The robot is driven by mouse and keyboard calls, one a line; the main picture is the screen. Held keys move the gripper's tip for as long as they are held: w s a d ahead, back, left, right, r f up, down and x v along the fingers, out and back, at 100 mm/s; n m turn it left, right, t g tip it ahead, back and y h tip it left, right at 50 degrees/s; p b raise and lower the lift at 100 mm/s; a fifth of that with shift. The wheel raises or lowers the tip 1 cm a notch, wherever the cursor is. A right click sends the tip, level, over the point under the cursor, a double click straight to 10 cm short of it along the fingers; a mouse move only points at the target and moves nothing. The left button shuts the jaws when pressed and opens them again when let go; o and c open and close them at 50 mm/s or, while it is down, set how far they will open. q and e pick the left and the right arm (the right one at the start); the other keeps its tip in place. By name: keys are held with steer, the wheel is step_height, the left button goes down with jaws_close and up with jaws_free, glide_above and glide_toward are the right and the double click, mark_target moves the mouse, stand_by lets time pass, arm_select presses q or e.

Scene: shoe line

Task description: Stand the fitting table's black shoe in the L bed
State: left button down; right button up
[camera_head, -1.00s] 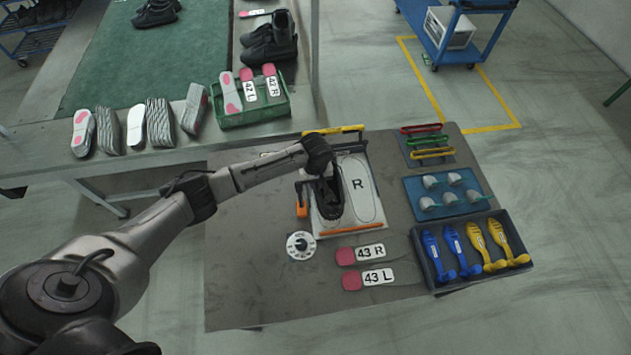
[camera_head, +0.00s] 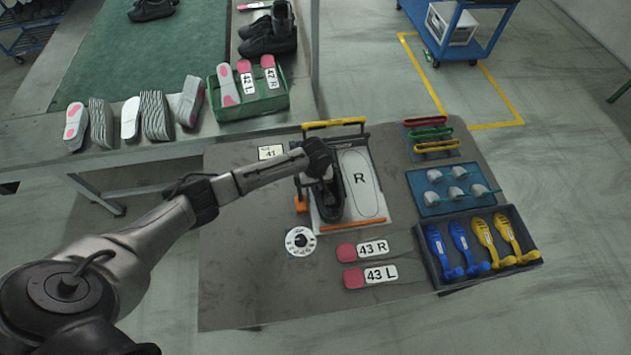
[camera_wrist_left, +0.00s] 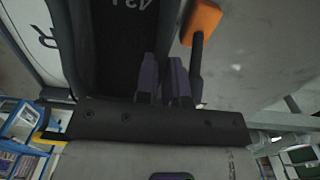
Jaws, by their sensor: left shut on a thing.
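The black shoe (camera_head: 331,207) is over the left bed of the white fitting board (camera_head: 376,215), beside the bed marked R. Whether its sole rests flat on the bed cannot be told. My left gripper (camera_head: 322,172) is at the far end of the shoe, and my wrist hides that end. In the left wrist view the two dark fingers (camera_wrist_left: 166,80) are shut at the edge of the black shoe (camera_wrist_left: 118,45), whose inside shows part of some white lettering. My right gripper is not in view.
A yellow bar (camera_head: 335,124) crosses the board's far end, with an orange handle (camera_head: 300,203) at its left. A white dial (camera_head: 300,241) and two pink-ended size tags (camera_head: 370,249) lie in front. A tray of blue and yellow shoe trees (camera_head: 480,250) stands right. A green crate (camera_head: 250,105) is behind.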

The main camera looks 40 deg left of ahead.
arm_select(q)
steer(key=shift+f, duration=0.35)
steer(key=c, duration=1.1)
jaws_free()
steer(key=shift+c, duration=0.2)
steer(key=shift+f, duration=0.1)
steer(key=shift+r+p, duration=0.3)
step_height(320, 180, up, 5)
steer(key=p, duration=0.6)
steer(key=shift+r, duration=0.1)
step_height(320, 180, up, 4)
steer(key=p, duration=0.5)
steer(key=shift+r+p, duration=0.2)
steer(key=shift+p, duration=0.15)
